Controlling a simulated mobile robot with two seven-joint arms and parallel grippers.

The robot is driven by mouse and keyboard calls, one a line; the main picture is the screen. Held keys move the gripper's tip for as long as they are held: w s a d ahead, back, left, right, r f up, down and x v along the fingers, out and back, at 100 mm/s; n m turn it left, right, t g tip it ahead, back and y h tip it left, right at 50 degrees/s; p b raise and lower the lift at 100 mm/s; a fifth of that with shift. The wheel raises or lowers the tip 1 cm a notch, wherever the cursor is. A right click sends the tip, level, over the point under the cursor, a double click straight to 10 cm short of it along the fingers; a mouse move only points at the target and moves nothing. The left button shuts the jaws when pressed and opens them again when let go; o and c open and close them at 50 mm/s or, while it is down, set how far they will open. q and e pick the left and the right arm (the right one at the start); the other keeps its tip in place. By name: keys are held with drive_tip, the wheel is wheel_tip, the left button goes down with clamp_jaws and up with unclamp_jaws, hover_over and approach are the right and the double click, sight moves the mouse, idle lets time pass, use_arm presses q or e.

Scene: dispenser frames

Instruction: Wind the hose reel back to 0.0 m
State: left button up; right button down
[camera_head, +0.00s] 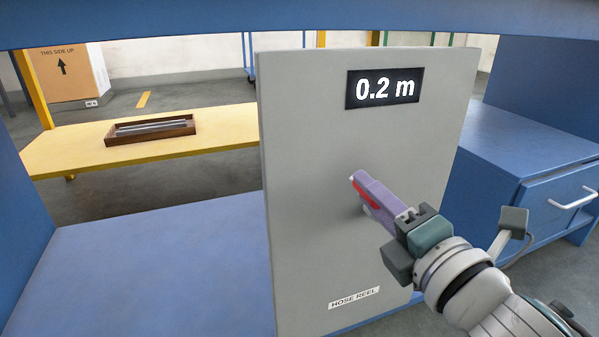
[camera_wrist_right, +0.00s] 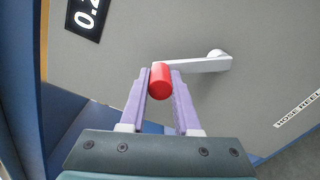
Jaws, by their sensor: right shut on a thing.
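The hose reel panel (camera_head: 310,200) is a grey upright board with a "HOSE REEL" label (camera_head: 354,298) low on it. Its black display (camera_head: 383,88) reads 0.2 m. My right gripper (camera_head: 362,188) is in front of the panel, shut on the red crank knob. In the right wrist view the red knob (camera_wrist_right: 160,82) sits between the two purple fingers of my right gripper (camera_wrist_right: 161,90). A light grey crank arm (camera_wrist_right: 203,65) runs from the knob to a round hub (camera_wrist_right: 217,55) on the panel, to the right in that view. My left gripper is not in view.
The panel stands on a blue bench (camera_head: 150,270). A blue cabinet (camera_head: 540,190) with a white handle is at the right. Behind, a yellow table (camera_head: 70,157) holds a wooden tray (camera_head: 112,139) of metal bars. A cardboard box (camera_head: 68,75) stands farther back.

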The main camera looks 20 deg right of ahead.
drive_tip(key=shift+a+f+n, duration=0.2)
drive_tip(key=shift+a+n, duration=0.1)
drive_tip(key=shift+n, duration=0.1)
idle(0.3)
drive_tip(key=c, duration=0.6)
unclamp_jaws()
drive_tip(key=s+p, duration=0.2)
drive_tip(key=s, duration=0.8)
drive_tip(key=shift+d, duration=0.15)
